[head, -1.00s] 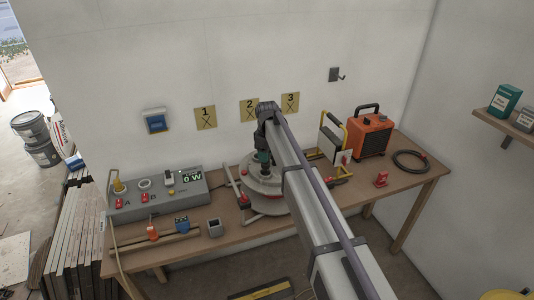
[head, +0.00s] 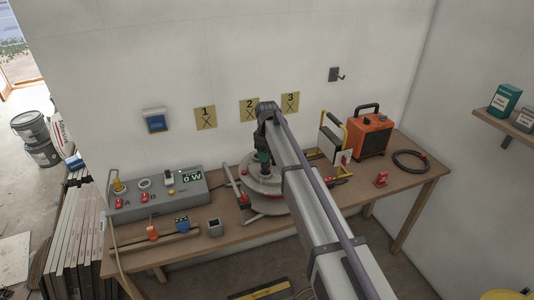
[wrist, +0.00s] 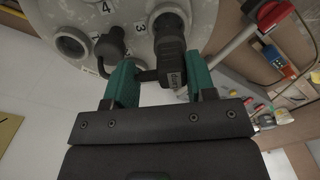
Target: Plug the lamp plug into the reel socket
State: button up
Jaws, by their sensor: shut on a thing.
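The cable reel (head: 268,190) lies flat on the bench, and its grey top with round sockets fills the upper wrist view (wrist: 130,14). My gripper (head: 263,158) is above the reel, and its green fingers show in the wrist view (wrist: 160,78). It is shut on a black plug (wrist: 172,55) with unreadable lettering. The plug's front overlaps a round socket (wrist: 168,14) beside label 3; I cannot tell whether it is inserted. An open socket (wrist: 70,42) is at the left. The yellow-framed work lamp (head: 332,140) stands behind right.
A grey meter box (head: 160,200) reading 0 W stands at the left. An orange heater (head: 369,135) and a coiled black cable (head: 410,161) are at the right. A small grey box (head: 214,227) and a red item (head: 381,179) stand near the front edge.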

jog(key=shift+f+b, duration=1.95)
jog(key=shift+f, duration=0.05)
jog(key=shift+r, duration=0.1)
jog(key=o, duration=1.1)
notch_tip(320, 180, up, 6)
jog(key=p, duration=0.6)
